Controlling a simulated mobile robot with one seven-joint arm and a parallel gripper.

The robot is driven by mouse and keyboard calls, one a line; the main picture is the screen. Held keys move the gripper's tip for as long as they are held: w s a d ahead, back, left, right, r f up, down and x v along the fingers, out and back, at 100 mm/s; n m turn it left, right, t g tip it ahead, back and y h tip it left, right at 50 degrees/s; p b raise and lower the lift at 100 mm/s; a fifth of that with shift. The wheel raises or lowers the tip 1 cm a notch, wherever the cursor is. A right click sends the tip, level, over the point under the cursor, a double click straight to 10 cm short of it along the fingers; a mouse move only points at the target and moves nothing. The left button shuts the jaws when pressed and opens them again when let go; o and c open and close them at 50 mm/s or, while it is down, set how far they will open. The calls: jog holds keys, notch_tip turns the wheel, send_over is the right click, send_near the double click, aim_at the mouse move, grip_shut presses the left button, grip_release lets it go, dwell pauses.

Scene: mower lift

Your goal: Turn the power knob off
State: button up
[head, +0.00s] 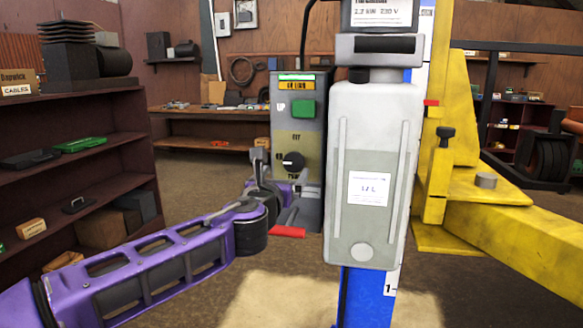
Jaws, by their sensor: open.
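The power knob (293,161) is a round black dial with a white mark, low on the front of a grey control box (312,118). A label strip is just above it, and the lettering below it is partly covered. My gripper (272,163) is at the lower left of the box, at the end of my purple arm. It is open, with one grey finger upright just left of the knob. The other finger is hard to make out near the lower right of the knob. I cannot tell whether either finger touches the knob.
A green button (303,109) sits above the knob. A red-handled lever (288,231) is below the box. A grey tank (374,175) stands close on the right, beside a yellow lift arm (510,225). A dark shelf (75,160) stands on the left.

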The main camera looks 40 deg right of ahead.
aim_at(293, 161)
jog(key=x, duration=0.7)
jog(key=shift+w+d, duration=0.2)
jog(key=c, duration=1.4)
jog(key=shift+o, duration=0.2)
